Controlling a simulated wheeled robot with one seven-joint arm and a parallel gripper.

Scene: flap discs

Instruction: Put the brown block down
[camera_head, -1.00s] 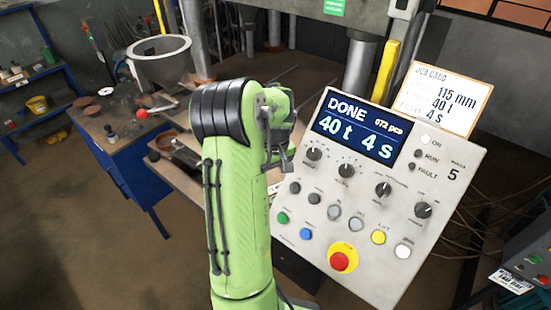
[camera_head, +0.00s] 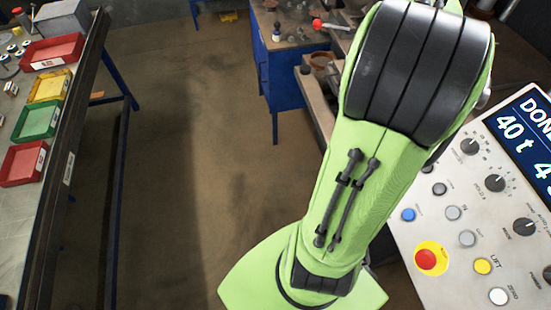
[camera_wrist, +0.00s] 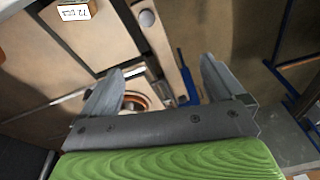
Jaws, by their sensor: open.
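My gripper (camera_wrist: 162,68) shows in the wrist view with its two grey fingers spread wide apart. I see no block held between the fingers. A brown ring-shaped or round thing (camera_wrist: 135,101) shows just behind the left finger, partly covered by it. I cannot make out the brown block for certain in either view. In the head view my green arm fills the middle and hides my gripper.
A control panel (camera_head: 450,215) with knobs and buttons stands at right. A bench at left holds red (camera_head: 52,52), yellow (camera_head: 50,87) and green (camera_head: 38,119) bins. A blue cabinet (camera_head: 281,75) stands at the back. Bare floor (camera_head: 185,170) lies between.

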